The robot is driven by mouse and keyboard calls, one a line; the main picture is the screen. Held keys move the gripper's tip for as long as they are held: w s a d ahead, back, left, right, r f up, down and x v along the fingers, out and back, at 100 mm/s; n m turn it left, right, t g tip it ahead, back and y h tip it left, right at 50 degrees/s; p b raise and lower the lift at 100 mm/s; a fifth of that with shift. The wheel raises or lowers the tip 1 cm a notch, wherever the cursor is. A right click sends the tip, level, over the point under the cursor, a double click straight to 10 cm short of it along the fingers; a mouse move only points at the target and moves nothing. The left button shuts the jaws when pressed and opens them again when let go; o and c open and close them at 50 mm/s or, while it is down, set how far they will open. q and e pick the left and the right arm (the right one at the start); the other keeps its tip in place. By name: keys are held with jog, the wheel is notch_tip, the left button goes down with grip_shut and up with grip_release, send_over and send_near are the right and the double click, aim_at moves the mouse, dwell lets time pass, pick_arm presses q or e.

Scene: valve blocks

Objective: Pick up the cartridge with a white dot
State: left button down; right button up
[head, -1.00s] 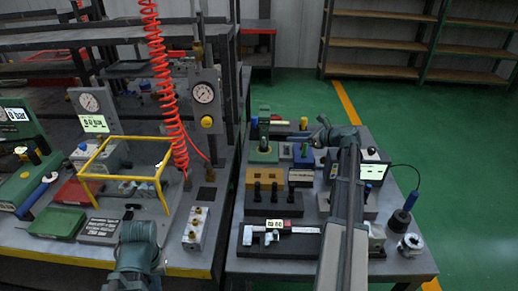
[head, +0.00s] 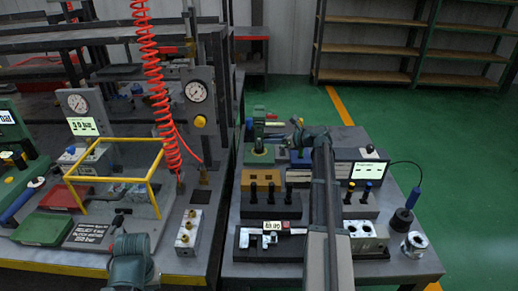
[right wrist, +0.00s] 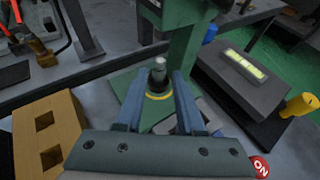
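No white dot can be made out on any cartridge. In the right wrist view, a dark cylinder with a pale grey top (right wrist: 159,68) stands upright in a yellow ring on a green base. My right gripper (right wrist: 156,80) is open, with one blue finger on each side of this cylinder; I cannot tell whether they touch it. In the head view, this gripper (head: 297,130) is beside the green press (head: 259,156). Several dark cartridges (head: 270,190) stand in a black rack; others with blue and yellow tops (head: 368,188) stand at right. My left arm's end shows at bottom left, its fingers unclear.
A tan block with square holes (right wrist: 44,140) lies left of my right gripper. A grey box with a lit display (right wrist: 245,65) and a yellow cylinder (right wrist: 299,105) are at right. A yellow frame (head: 115,178) stands on the left bench.

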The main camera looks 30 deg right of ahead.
aim_at(259, 145)
jog(key=b+x, duration=0.1)
jog(key=x, duration=0.1)
jog(key=b+x, duration=0.1)
jog(key=x, duration=0.1)
jog(key=shift+w+f, duration=0.1)
jog(key=shift+f, duration=0.3)
jog(key=shift+w+a+f, duration=0.1)
jog(key=shift+w+a, duration=0.05)
jog(key=shift+w, duration=0.25)
jog(key=shift+c, duration=0.3)
grip_shut()
